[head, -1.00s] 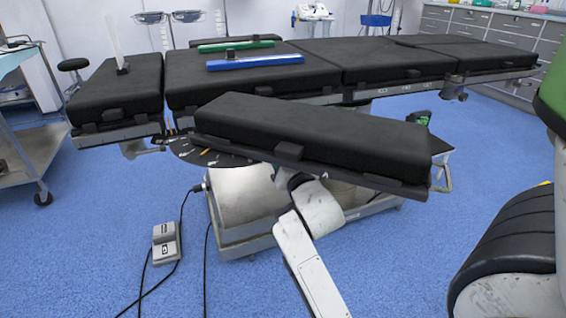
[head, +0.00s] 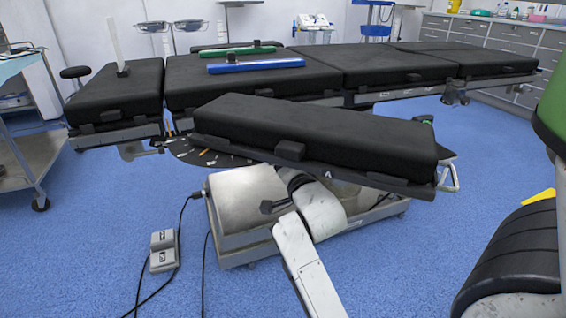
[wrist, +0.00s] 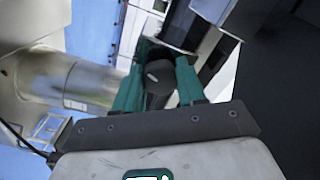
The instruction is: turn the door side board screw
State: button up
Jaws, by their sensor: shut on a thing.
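The side board (head: 315,130) is a black padded slab in front of the operating table (head: 400,70), slanting down to the right. In the wrist view my gripper (wrist: 158,85) has teal fingers on both sides of a dark round-ended knob (wrist: 158,72), which looks like the screw. The fingers are shut on it. Its shaft and the joint behind it are mostly hidden.
A green bar (head: 236,50) and a blue bar (head: 256,66) lie on the table. The metal table base (head: 250,200) is close to my arm. A foot pedal (head: 163,250) with cables lies on the blue floor. A trolley (head: 28,155) stands at the left.

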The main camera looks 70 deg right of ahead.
jog(key=shift+f, duration=0.15)
jog(key=o, duration=1.1)
jog(key=shift+c, duration=0.2)
jog(key=p+v, duration=0.1)
jog(key=v, duration=1)
jog(key=shift+p, duration=0.35)
